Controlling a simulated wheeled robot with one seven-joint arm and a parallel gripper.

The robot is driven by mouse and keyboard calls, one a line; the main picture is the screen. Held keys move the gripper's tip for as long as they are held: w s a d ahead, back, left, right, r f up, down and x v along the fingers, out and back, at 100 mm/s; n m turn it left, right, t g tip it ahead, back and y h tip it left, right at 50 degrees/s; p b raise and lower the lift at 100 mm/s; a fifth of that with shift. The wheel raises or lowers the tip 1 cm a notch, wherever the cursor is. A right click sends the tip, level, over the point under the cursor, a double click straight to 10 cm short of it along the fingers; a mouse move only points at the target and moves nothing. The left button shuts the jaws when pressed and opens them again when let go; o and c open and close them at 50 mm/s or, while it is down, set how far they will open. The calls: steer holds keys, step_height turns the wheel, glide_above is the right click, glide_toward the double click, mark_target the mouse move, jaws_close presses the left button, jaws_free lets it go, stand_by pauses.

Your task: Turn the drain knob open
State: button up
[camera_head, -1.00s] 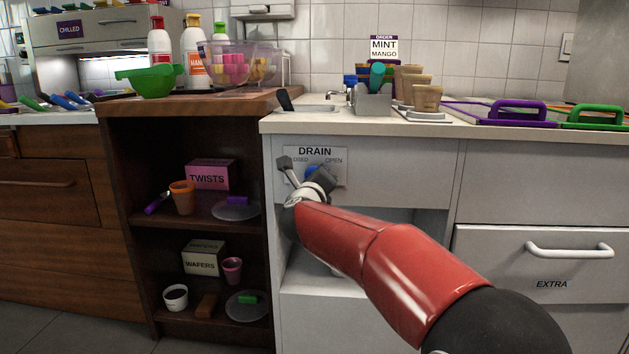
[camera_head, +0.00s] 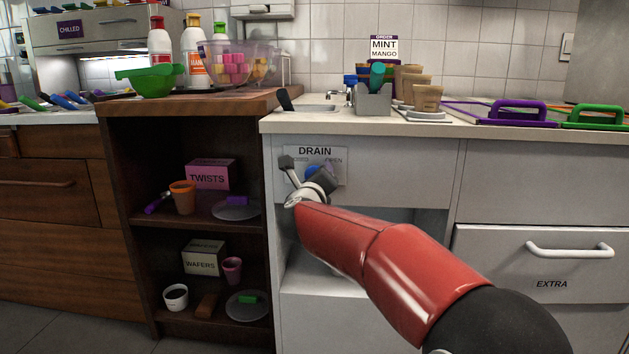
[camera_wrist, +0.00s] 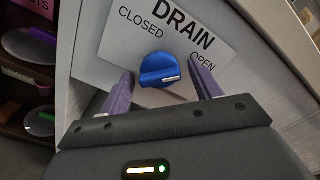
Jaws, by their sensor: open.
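The blue drain knob (camera_wrist: 160,70) sits on a white sign (camera_wrist: 115,42) reading DRAIN, with CLOSED on the left and OPEN on the right. Its ridge lies roughly level in the wrist view, with a pale mark at the right end, on the OPEN side. My gripper (camera_wrist: 163,78) is open, with one purple finger on each side of the knob; both fingers look apart from it. In the head view the knob (camera_head: 314,170) is partly hidden by my gripper (camera_head: 306,176), and the sign (camera_head: 340,153) shows above it.
The sign is on a grey cabinet front below a counter (camera_head: 300,124). A wooden shelf unit (camera_head: 118,165) with cups, plates and boxes stands close at left. An open recess is below the knob, and a drawer handle (camera_head: 570,251) is at right.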

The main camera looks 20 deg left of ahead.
steer(key=shift+s, duration=0.1)
steer(key=v, duration=0.7)
steer(key=shift+s, duration=0.35)
steer(key=shift+d, duration=0.2)
steer(key=s+d+n+g+y, duration=0.1)
steer(key=s+d+n+g, duration=0.1)
steer(key=s+d+n, duration=0.4)
steer(key=s+d+n+g+y, duration=0.1)
steer(key=d+n+g+y, duration=0.1)
steer(key=d+n, duration=0.65)
steer(key=s+d+f+n+g+h+p, duration=0.1)
steer(key=s+d+f+n+g+h, duration=0.35)
steer(key=s+d+f, duration=0.6)
steer(key=s+d+f+n+g+h, duration=0.4)
steer(key=s+d+f, duration=0.3)
steer(key=s+d, duration=0.6)
step_height(320, 180, up, 13)
steer(key=n+y+p, duration=0.1)
steer(key=p, duration=1.1)
steer(key=shift+p, duration=0.3)
